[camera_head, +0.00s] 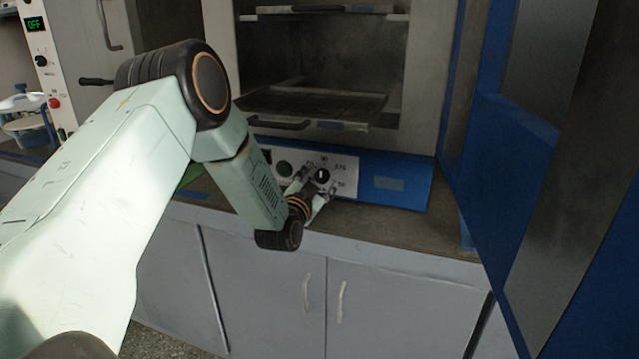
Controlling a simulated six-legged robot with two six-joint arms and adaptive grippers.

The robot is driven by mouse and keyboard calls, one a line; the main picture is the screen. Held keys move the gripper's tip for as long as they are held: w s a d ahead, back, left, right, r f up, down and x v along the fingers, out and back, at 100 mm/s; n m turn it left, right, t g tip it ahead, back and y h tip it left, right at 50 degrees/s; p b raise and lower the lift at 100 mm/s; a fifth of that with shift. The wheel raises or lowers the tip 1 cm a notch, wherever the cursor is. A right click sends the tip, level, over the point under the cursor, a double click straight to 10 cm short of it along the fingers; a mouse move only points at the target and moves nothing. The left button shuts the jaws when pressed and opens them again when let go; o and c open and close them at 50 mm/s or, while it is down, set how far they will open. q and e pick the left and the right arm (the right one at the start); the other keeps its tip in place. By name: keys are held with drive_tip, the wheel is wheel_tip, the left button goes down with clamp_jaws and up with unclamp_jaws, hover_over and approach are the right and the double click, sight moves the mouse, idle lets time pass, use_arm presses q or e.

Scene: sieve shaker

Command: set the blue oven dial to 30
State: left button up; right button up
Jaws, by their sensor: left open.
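The blue oven (405,187) stands on the counter with its chamber open and its blue front panel facing me. A black dial (322,175) sits on the light control plate, with small markings around it that I cannot read surely. My left gripper (320,184) is at the panel, its open fingers on either side of the dial from below. I cannot tell whether the fingers touch the dial. The gripper's wrist hides the lower left of the plate. My right gripper is not in view.
The oven's blue door (505,150) is swung open at the right and stands close to the counter edge. Wire shelves (315,105) are inside the chamber. Another device with a green "OFF" display (35,24) stands at the left. Grey cabinets (390,305) are below the counter.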

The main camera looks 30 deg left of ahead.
use_arm(q)
drive_tip(key=shift+w, duration=0.1)
drive_tip(key=shift+w+f, duration=0.1)
drive_tip(key=shift+w, duration=0.2)
drive_tip(key=shift+s, duration=0.25)
drive_tip(key=c, duration=0.4)
drive_tip(key=shift+w, duration=0.1)
drive_tip(key=c, duration=0.7)
drive_tip(key=shift+r, duration=0.2)
drive_tip(key=shift+c, duration=0.2)
